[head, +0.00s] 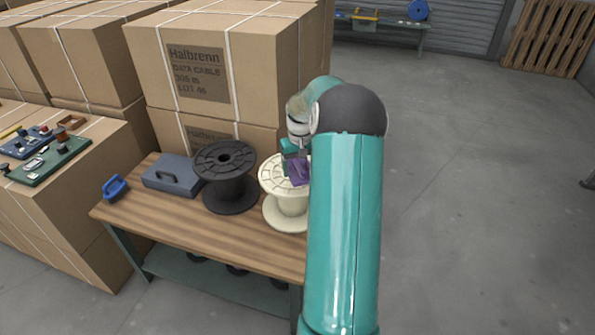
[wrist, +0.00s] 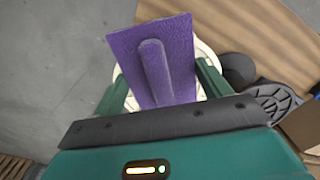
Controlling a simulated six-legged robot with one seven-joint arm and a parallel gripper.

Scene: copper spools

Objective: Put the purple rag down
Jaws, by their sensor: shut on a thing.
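The purple rag (head: 298,172) is in my gripper, above or against the cream spool (head: 285,208) at the right end of the wooden bench (head: 170,225). In the wrist view the rag (wrist: 177,80) is a flat purple sheet with a raised fold in its middle, between the green fingers of my gripper (wrist: 165,88). The cream spool (wrist: 207,62) shows behind it there. My gripper is shut on the rag. My arm hides part of the spool and the bench's right end in the head view. I cannot tell whether the rag touches the spool.
A black spool (head: 226,180) stands left of the cream one. A grey-blue case (head: 170,177) and a blue handled tool (head: 115,188) lie farther left. Strapped cardboard boxes (head: 215,65) rise behind the bench. The bench's front strip is bare. Open floor (head: 480,200) lies right.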

